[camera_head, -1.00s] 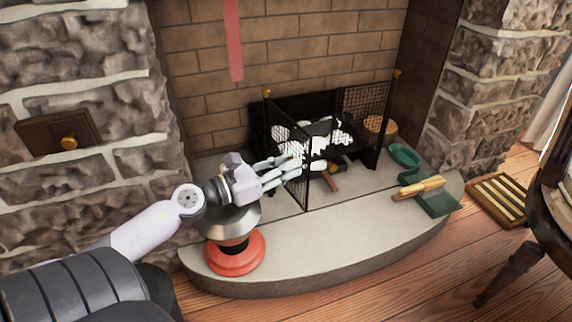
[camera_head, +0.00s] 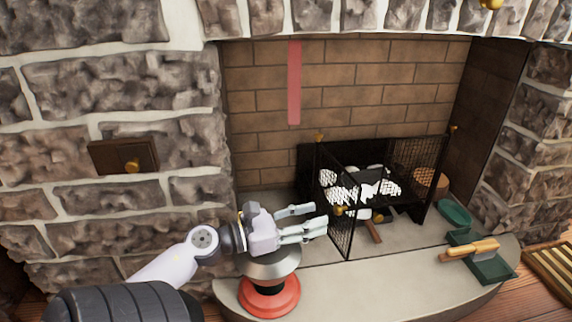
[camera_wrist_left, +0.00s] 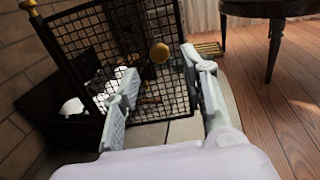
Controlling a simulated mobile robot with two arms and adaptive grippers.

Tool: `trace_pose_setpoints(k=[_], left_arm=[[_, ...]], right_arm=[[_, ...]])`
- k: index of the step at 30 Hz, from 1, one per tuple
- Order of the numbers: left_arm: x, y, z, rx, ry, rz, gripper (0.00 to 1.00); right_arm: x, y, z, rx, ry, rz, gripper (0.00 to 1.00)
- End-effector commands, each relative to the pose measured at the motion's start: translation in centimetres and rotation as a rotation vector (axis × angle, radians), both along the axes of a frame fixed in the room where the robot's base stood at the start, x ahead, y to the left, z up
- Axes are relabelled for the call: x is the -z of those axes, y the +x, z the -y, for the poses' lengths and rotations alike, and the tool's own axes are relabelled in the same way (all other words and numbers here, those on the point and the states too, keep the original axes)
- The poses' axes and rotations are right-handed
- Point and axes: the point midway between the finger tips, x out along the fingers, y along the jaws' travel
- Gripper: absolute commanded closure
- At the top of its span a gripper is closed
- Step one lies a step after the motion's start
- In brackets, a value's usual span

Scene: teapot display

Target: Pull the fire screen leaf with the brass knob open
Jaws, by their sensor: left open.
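The fire screen's left leaf (camera_head: 337,226) is a black mesh panel. It stands swung out at an angle from its post, over the hearth. Its brass knob (camera_head: 339,211) is on the leaf's lower part. My left gripper (camera_head: 318,217) is open and empty, just left of the leaf, fingers pointing at the knob. In the left wrist view, the knob (camera_wrist_left: 159,53) shows in front of the leaf (camera_wrist_left: 110,45), between the fingertips of the left gripper (camera_wrist_left: 160,64). No contact is visible. The screen's right leaf (camera_head: 422,172) stands at the right. My right gripper is out of view.
A red-based metal object (camera_head: 268,295) stands on the pale hearth (camera_head: 390,283) below my left wrist. A green dustpan (camera_head: 491,264) and wooden-handled brush (camera_head: 469,250) lie at the right. White logs are behind the screen. A wooden drawer (camera_head: 123,156) sits in the stone wall.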

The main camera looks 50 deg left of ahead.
Motion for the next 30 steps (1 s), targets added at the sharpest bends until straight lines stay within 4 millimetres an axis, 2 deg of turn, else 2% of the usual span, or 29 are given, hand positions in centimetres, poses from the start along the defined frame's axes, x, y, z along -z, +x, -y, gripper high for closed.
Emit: trace_pose_setpoints(k=[1, 6, 11, 30], left_arm=[[0.1, -1.1, -0.5, -0.006, -0.004, -0.003, 0.60], [0.1, -4.0, -1.6, -0.003, -0.002, -0.002, 0.60], [0.0, -5.6, -2.1, 0.000, -0.001, -0.001, 0.60], [0.0, -5.9, -2.2, 0.001, 0.001, 0.000, 0.60]], right_arm=[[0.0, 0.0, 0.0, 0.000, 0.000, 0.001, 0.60], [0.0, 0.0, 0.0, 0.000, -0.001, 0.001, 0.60], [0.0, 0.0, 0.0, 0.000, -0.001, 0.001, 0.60], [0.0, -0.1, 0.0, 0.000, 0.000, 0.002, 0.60]])
